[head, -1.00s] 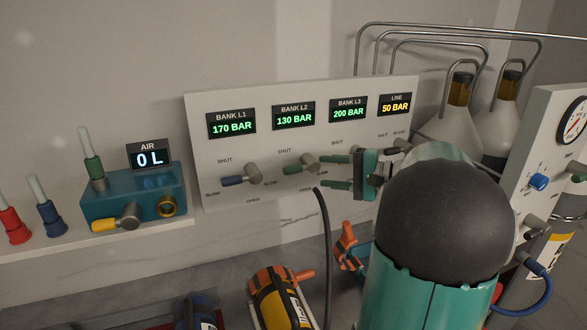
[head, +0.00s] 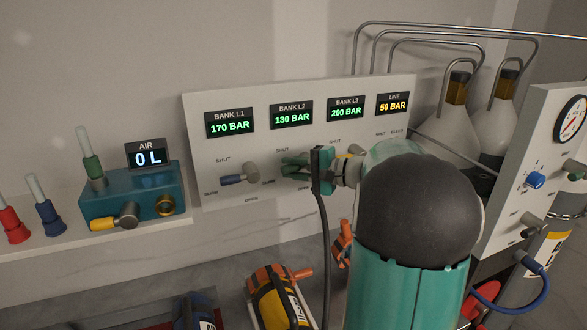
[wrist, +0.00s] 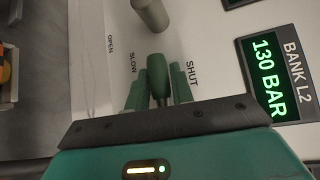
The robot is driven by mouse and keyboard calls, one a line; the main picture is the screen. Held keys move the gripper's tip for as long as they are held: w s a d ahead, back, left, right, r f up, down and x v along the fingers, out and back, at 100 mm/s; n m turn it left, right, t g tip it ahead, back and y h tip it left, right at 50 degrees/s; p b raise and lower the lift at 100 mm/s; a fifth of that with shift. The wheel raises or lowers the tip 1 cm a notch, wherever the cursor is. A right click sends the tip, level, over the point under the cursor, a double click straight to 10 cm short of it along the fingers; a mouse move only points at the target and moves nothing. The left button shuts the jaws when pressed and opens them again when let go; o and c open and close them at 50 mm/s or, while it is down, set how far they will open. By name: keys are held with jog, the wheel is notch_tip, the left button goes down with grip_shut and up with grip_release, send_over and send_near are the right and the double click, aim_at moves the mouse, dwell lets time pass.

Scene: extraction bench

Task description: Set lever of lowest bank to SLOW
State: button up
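The BANK L2 display (head: 291,114) reads 130 BAR, the lowest of the three banks; L1 reads 170 and L3 reads 200. It also shows in the wrist view (wrist: 268,75). My gripper (head: 294,166) is at this lever. In the wrist view, its two green fingers (wrist: 158,90) stand close on both sides of the handle and appear shut on it. In the head view, my fingers and palm hide most of the lever.
The blue L1 lever (head: 232,180) is just left of my gripper. The L3 controls are largely hidden behind my wrist. A black hose (head: 324,240) hangs close by my gripper. A teal AIR box (head: 135,195) stands left; a gauge panel (head: 535,165) and flasks stand right.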

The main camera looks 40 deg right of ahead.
grip_shut()
jog(key=shift+f, duration=0.1)
jog(key=shift+f+n+g+h, duration=0.45)
jog(key=shift+n+g+h, duration=0.25)
jog(key=shift+n, duration=0.1)
jog(key=shift+d+f+n+g+h, duration=0.3)
jog(key=shift+f+n+g+h, duration=0.3)
jog(key=shift+n+h, duration=0.3)
jog(key=o, duration=0.6)
grip_release()
